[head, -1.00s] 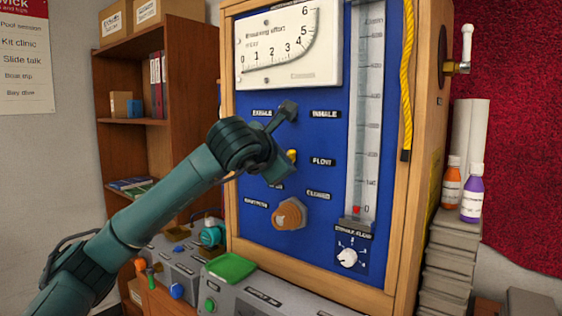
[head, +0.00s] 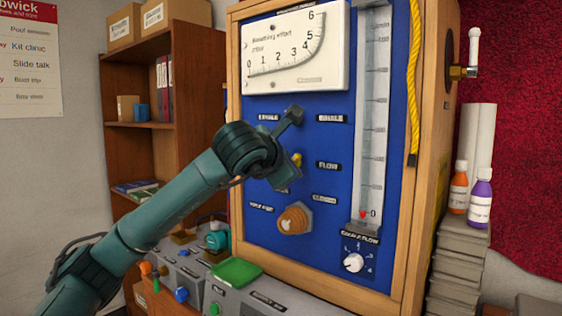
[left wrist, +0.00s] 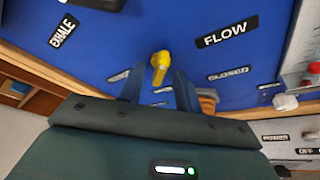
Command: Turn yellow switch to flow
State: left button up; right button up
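The yellow switch (head: 297,159) is on the blue panel, left of the FLOW label (head: 328,166) and partly hidden by my left gripper (head: 288,172) in the head view. In the left wrist view the small yellow lever (left wrist: 160,64) shows clearly, with FLOW (left wrist: 227,31) and CLOSED (left wrist: 228,73) labels to its right. My left gripper (left wrist: 158,88) is open, its two dark fingers apart on either side of the lever. I cannot tell whether a finger touches it. My right gripper is not in view.
A dark lever (head: 291,118) sits just above, between the EXHALE and INHALE labels. An orange-brown knob (head: 294,219) is just below. The flow tube (head: 372,130) and a white dial (head: 353,262) are to the right. Grey boxes with a green tray (head: 236,271) stand below.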

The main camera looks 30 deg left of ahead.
pick_arm(q)
jog(key=b+v, duration=0.2)
jog(key=v, duration=1.1)
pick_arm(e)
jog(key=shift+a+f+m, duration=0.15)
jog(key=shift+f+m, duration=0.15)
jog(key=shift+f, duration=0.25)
pick_arm(q)
jog(key=shift+f, duration=0.1)
